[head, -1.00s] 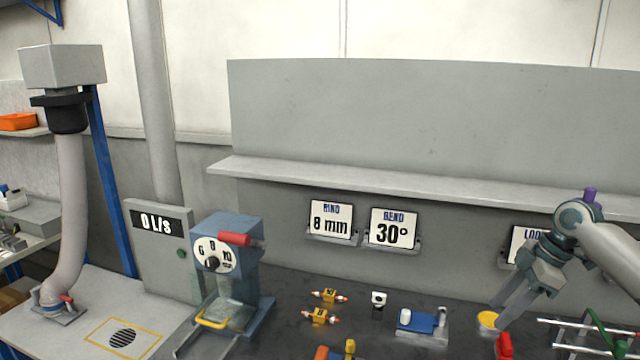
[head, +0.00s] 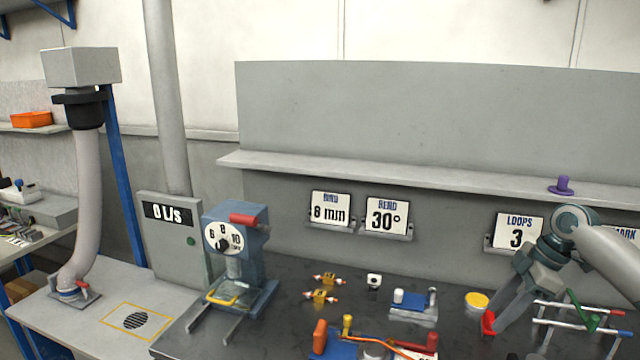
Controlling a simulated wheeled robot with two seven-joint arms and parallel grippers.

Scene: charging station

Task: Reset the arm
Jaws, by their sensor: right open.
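My right arm comes in from the right edge. Its gripper (head: 503,312) points down and left over the right part of the dark bench. The jaws are open and I see nothing held between them. A red upright piece (head: 488,322) shows right at the tip of the left finger; I cannot tell whether they touch. A yellow round lid (head: 477,300) lies just left of the fingers. My left gripper is not in view.
Left are a blue-and-white fixture (head: 412,302), small yellow parts (head: 322,297) and a blue dial machine (head: 237,250). A purple knob (head: 562,187) sits on the shelf (head: 400,177). Cards hang below it.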

